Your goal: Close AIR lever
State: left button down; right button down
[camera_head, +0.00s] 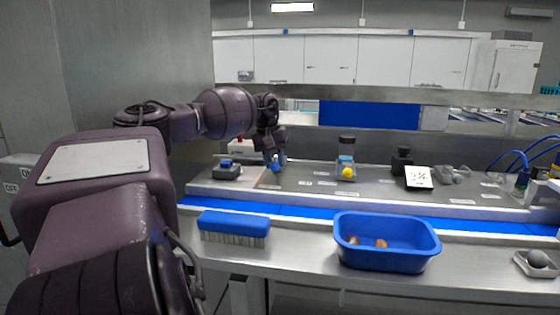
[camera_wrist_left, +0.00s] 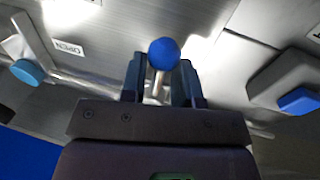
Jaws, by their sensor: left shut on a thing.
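A lever with a round blue knob (camera_wrist_left: 164,53) on a metal stem stands between the two fingers of my left gripper (camera_wrist_left: 160,82) in the left wrist view. The fingers are shut on the lever's stem, just below the knob. In the head view my left gripper (camera_head: 273,160) reaches down to the left part of the steel panel, with the blue knob (camera_head: 276,168) at its tips. The AIR label is not readable. A label reading OPEN (camera_wrist_left: 69,48) lies to the left in the wrist view. My right gripper is not in view.
A light-blue-knobbed handle (camera_wrist_left: 28,71) is left of the gripper in the wrist view. A grey box with a blue button (camera_head: 228,170) sits left of the gripper. A blue brush (camera_head: 234,227) and a blue tub (camera_head: 386,262) with dates stand in front.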

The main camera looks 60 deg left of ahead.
pick_arm(q)
jog(key=shift+s+a+r+m, duration=0.1)
jog(key=shift+a+m, duration=0.05)
jog(key=shift+m, duration=0.15)
jog(key=c, duration=0.9)
grip_release()
jog(key=shift+o, duration=0.2)
notch_tip(320, 180, up, 10)
jog(key=s+a, duration=0.1)
jog(key=shift+s+a+r, duration=0.2)
jog(key=shift+s+r, duration=0.05)
jog(key=shift+s, duration=0.1)
